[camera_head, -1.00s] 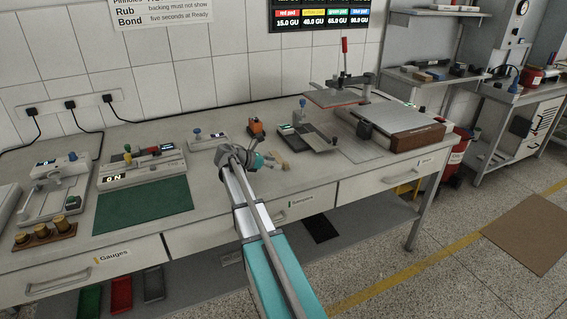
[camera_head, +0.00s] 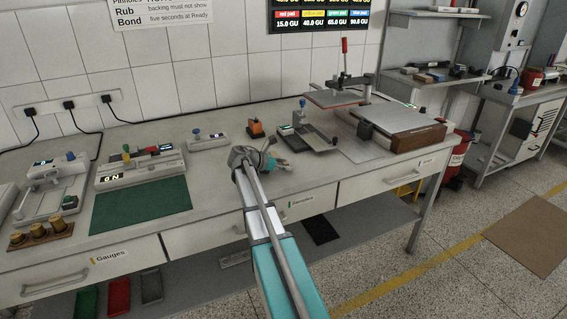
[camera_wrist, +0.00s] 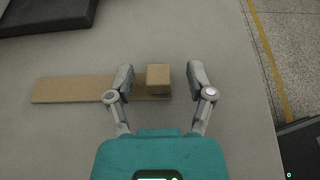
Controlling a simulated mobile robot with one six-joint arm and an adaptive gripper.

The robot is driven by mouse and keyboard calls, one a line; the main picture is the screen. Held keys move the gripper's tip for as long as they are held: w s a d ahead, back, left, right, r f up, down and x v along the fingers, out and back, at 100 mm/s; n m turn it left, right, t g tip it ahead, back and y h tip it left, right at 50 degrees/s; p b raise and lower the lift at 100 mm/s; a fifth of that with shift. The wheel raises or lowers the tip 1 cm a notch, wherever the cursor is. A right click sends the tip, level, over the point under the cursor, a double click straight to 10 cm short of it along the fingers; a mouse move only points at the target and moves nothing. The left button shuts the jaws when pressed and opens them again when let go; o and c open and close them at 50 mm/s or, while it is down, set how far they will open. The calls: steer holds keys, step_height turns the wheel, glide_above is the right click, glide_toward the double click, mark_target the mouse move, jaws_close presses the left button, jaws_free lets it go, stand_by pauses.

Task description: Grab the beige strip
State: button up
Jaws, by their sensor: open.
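The beige strip (camera_wrist: 70,89) lies flat on the grey bench top in the wrist view, running from the left to under my gripper. A small beige block (camera_wrist: 158,78) sits on its right end. My gripper (camera_wrist: 159,72) is open, with one finger on each side of the block and a gap on both sides. The left finger crosses over the strip. In the head view my gripper (camera_head: 278,164) is low over the bench near its front edge, and my arm and gripper hide most of the strip there.
A dark device (camera_wrist: 45,12) stands at the top left of the wrist view. The bench edge runs down the right side.

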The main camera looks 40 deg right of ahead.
steer(key=shift+c, duration=0.2)
jaws_close()
steer(key=shift+r, duration=0.2)
step_height(320, 180, up, 3)
steer(key=p, duration=0.3)
steer(key=shift+f, duration=0.1)
steer(key=s+d+r+p, duration=0.1)
steer(key=s+r+p, duration=0.8)
steer(key=s, duration=0.5)
steer(key=shift+d+r+p, duration=0.4)
steer(key=shift+p, duration=0.1)
